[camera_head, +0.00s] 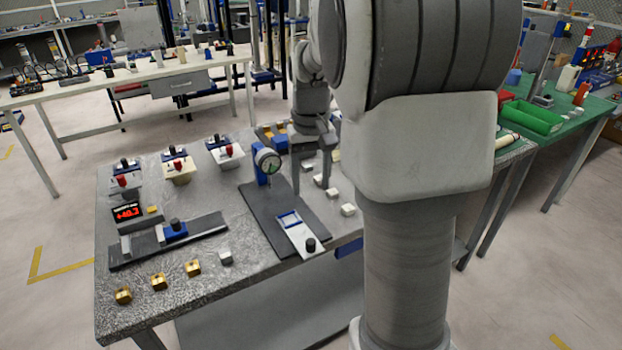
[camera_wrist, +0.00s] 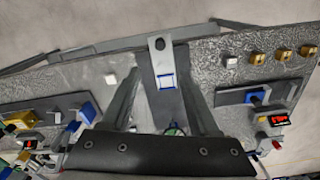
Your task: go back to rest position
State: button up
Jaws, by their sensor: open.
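My gripper (camera_head: 311,188) points down over the speckled grey table in the head view, just right of the dial gauge. Its two fingers are apart with nothing between them. In the wrist view my gripper (camera_wrist: 158,85) shows its dark fingers spread on both sides of the grey slide plate. My large arm link covers the right middle of the head view and hides part of the table behind it.
The table (camera_head: 213,285) holds a dial gauge (camera_head: 267,161) on a dark plate, a slide plate (camera_head: 300,238), a red readout (camera_head: 127,212), brass blocks (camera_head: 193,268) and white blocks (camera_head: 348,209). A green bin (camera_head: 532,116) stands at right. Floor is clear at left.

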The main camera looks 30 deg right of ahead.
dwell(0.3)
jog(key=s+a+r+n+t, duration=0.1)
jog(key=s+a+r+t, duration=0.1)
jog(key=s+a, duration=0.4)
jog(key=s+a+r+n+t+p, duration=0.1)
jog(key=s+a+r+t, duration=0.2)
jog(key=s, duration=0.9)
jog(key=a+r, duration=0.2)
jog(key=a, duration=0.1)
jog(key=shift+s+a+r+n+t, duration=0.2)
jog(key=shift+s+a+n+t, duration=0.05)
jog(key=shift+s+n+t, duration=0.1)
